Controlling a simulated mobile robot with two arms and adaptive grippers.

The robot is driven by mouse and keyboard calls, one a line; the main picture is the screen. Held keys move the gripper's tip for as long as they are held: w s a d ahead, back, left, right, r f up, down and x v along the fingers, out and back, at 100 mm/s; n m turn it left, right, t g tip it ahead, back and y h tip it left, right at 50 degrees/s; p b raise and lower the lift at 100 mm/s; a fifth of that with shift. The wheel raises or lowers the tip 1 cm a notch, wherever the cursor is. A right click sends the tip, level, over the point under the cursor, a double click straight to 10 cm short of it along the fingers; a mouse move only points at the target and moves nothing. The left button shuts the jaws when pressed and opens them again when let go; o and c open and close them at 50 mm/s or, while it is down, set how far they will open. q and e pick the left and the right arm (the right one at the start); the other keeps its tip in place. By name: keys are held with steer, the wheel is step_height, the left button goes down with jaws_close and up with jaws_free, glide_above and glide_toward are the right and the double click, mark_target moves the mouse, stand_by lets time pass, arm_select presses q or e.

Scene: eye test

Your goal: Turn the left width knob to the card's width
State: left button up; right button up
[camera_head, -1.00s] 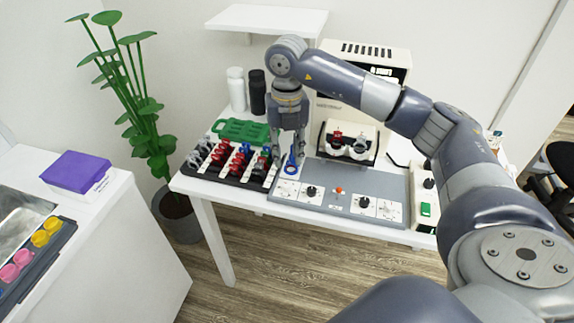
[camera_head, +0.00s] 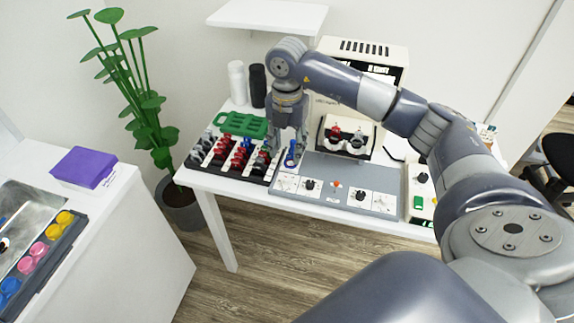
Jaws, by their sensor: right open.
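A grey control panel (camera_head: 336,188) lies on the white table, with a black knob at its left (camera_head: 310,185) and a black knob at its right (camera_head: 360,195). Each knob sits on a white dial plate. A small red-orange button (camera_head: 337,183) is between them. My right gripper (camera_head: 287,151) points down over the table, left of and behind the left knob. It is open, near an upright blue ring-shaped piece (camera_head: 291,154) that it does not visibly grip. I cannot make out a card or the dial markings. My left gripper is not in view.
A black rack (camera_head: 232,160) of red, grey and blue pieces stands left of the panel, with a green tray (camera_head: 240,124) behind it. A device with red and grey parts (camera_head: 346,138) stands behind the panel.

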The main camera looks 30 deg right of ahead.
mark_target(287, 178)
step_height(287, 178, down, 11)
steer(key=shift+r+p, duration=0.1)
steer(key=shift+p, duration=0.8)
steer(key=shift+c, duration=0.3)
jaws_close()
